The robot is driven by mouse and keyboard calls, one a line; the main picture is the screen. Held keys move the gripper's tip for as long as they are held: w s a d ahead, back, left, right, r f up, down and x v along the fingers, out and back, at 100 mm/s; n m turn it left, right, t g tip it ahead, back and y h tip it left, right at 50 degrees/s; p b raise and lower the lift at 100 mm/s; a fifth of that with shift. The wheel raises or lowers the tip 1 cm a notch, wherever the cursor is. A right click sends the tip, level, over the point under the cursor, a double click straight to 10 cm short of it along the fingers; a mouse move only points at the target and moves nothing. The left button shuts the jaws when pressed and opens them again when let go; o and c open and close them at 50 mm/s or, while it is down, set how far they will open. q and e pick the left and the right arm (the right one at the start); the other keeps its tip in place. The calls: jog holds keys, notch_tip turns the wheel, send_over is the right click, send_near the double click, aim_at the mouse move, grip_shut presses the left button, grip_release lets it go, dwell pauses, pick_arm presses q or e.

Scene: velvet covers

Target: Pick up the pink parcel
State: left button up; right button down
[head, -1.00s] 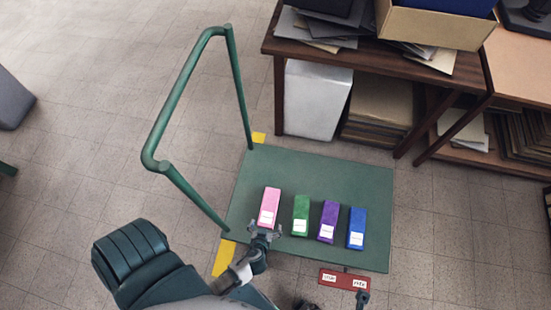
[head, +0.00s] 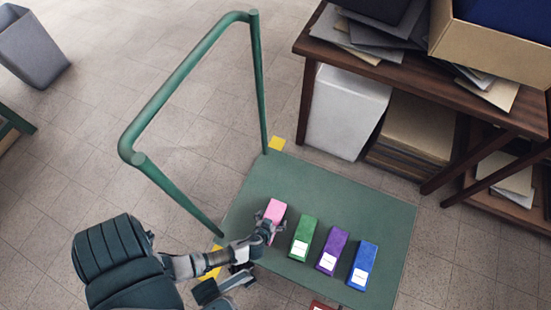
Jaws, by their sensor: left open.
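The pink parcel (head: 275,210) lies on the green platform of a cart, leftmost in a row with a green parcel (head: 303,237), a purple parcel (head: 332,250) and a blue parcel (head: 363,265). My left gripper (head: 269,223) is open at the near end of the pink parcel, and its fingers cover that end. Whether the fingers touch the parcel cannot be told. The parcel's label is hidden behind the gripper. My right gripper does not show.
The cart platform (head: 310,185) has free room behind the parcels. A green handle frame (head: 185,75) rises at its left. A wooden desk (head: 375,60) with papers stands at the back right, a white bin (head: 345,110) under it. A red object (head: 321,305) is cut off at the bottom edge.

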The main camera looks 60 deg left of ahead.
pick_arm(q)
jog(key=shift+w+a, duration=0.1)
jog(key=shift+a, duration=0.1)
jog(key=shift+d+r, duration=0.15)
jog(key=shift+d, duration=0.15)
jog(key=c, duration=1.5)
jog(key=shift+a, duration=0.1)
jog(key=shift+a, duration=0.1)
